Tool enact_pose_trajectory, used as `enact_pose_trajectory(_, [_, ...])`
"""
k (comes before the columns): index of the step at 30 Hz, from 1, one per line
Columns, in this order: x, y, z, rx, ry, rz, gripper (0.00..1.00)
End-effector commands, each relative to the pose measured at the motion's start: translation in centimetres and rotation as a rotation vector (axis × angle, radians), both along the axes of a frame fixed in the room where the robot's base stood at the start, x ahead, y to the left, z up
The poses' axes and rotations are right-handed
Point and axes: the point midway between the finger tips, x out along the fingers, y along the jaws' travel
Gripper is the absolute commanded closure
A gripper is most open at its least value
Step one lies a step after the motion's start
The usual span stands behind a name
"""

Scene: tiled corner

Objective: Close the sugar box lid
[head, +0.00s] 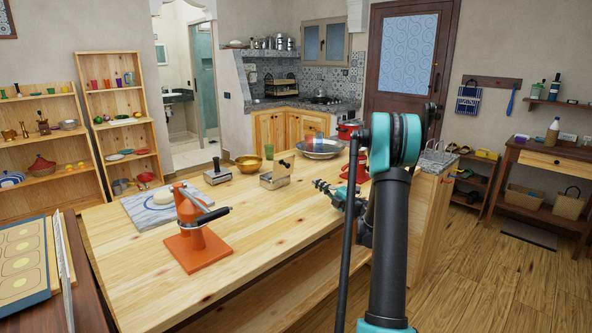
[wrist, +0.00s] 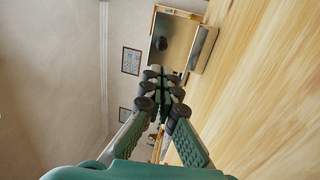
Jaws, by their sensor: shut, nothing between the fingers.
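A small metal box (head: 274,183) stands on the wooden table, and its lid (head: 287,164) is raised and carries a dark knob. I take it for the sugar box. In the wrist view the box body (wrist: 204,48) is beyond my fingertips, with the lid (wrist: 178,38) standing up from it and the black knob (wrist: 162,43) showing. My gripper (head: 318,184) is low over the table to the right of the box, pointing towards it. It also shows in the wrist view (wrist: 164,76), shut and empty, with a gap to the box.
A second metal box (head: 217,176) with a dark knob stands to the left. An orange press (head: 198,240) stands in front. The table middle is clear.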

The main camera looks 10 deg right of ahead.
Motion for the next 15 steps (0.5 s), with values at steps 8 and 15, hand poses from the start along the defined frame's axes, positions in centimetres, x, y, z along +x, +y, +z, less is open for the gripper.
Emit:
enact_pose_trajectory(8, [1.7, 1.7, -0.1, -0.013, -0.001, 0.019, 1.00])
enact_pose_trajectory(15, [5.4, 4.5, 0.8, -0.012, -0.001, 0.018, 1.00])
